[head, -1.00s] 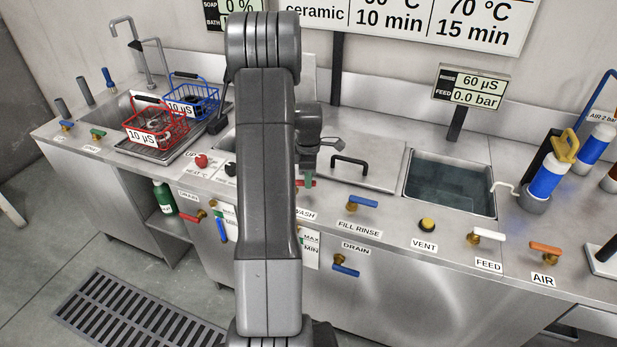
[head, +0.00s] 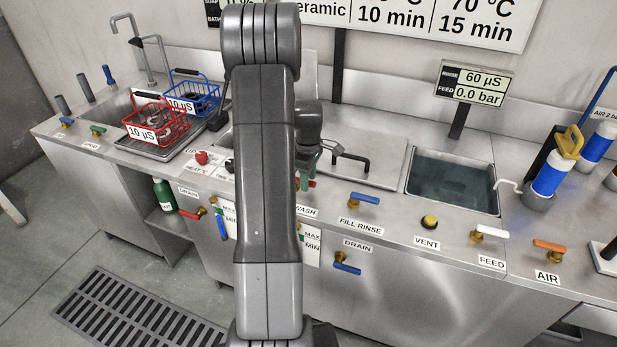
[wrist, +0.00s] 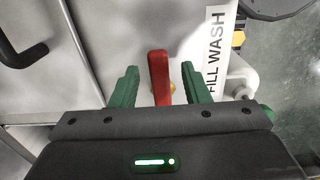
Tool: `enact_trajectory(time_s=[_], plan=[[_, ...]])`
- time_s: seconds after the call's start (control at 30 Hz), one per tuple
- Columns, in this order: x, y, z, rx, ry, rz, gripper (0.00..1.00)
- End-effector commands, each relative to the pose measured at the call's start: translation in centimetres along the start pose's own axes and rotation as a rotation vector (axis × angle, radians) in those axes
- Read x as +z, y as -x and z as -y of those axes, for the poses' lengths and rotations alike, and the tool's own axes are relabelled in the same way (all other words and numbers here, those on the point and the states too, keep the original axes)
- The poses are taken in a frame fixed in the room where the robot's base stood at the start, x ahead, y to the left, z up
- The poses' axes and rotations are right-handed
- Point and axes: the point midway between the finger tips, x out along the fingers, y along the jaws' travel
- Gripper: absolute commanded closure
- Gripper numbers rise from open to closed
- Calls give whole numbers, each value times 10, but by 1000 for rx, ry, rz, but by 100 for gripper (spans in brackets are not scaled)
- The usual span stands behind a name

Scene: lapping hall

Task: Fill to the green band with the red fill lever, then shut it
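The red fill lever (wrist: 160,80) stands between the two green fingers of my gripper (wrist: 160,72) in the wrist view, beside the FILL WASH label. The fingers are open, with a gap on both sides of the lever. In the head view my arm hides most of the gripper; a green finger (head: 303,182) shows past its right edge, and a bit of red shows beside it. A level gauge plate with MAX and MIN marks (head: 312,238) is on the cabinet front, partly hidden by my arm.
A covered tank with a black handle (head: 350,157) lies behind the lever. The blue FILL RINSE lever (head: 364,199) and blue DRAIN lever (head: 347,269) are to the right. An open rinse tank (head: 452,184) is further right. Red and blue baskets (head: 158,125) stand left.

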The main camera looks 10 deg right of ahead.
Motion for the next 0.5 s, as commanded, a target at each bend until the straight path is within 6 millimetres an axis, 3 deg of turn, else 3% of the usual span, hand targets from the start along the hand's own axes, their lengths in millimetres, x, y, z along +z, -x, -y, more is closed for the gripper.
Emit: enact_trajectory(time_s=[0.3,0.5], plan=[[0,3,0,1,2,0,58],[0,31,-1,5,2,-2,58]])
